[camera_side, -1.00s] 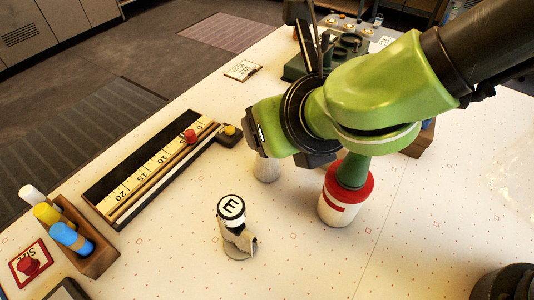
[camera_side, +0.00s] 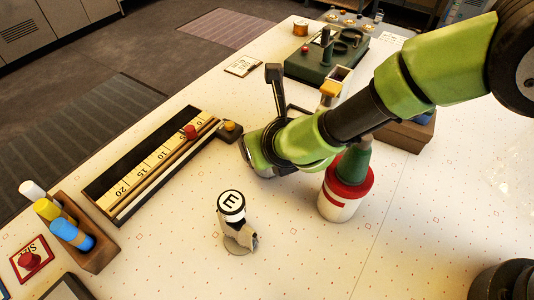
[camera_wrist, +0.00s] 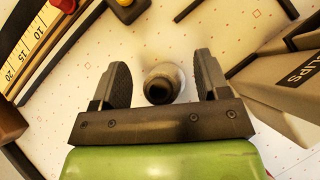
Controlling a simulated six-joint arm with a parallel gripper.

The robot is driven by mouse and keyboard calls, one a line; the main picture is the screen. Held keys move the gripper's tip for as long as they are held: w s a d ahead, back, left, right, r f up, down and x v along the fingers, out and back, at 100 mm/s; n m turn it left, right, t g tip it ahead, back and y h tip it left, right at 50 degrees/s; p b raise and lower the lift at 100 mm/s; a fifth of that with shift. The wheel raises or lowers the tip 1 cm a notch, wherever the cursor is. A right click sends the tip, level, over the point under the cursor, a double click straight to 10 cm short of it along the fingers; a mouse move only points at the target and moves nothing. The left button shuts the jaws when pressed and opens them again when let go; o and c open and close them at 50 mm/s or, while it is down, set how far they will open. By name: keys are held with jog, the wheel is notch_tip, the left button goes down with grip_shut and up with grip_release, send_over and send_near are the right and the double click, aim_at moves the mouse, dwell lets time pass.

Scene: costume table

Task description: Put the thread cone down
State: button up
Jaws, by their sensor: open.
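The thread cone, a pale cone with a dark open top (camera_wrist: 162,85), stands between my fingers in the wrist view. My gripper (camera_wrist: 161,72) is open around it, with a gap visible on each side. It seems to stand on the white table, though its base is partly hidden. In the side view my arm covers the gripper's fingers and the cone.
A red-and-white container with a green cone-shaped top (camera_side: 344,193) stands right beside my arm. A white "E"-topped holder (camera_side: 235,222) is in front. A ruler tray (camera_side: 151,168) and a bottle rack (camera_side: 87,236) lie left. A clips box (camera_wrist: 292,88) is right of the fingers.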

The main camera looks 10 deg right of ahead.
jog(key=shift+w+f, duration=0.3)
jog(key=c, duration=1)
jog(key=shift+c, duration=0.5)
jog(key=shift+r, duration=0.15)
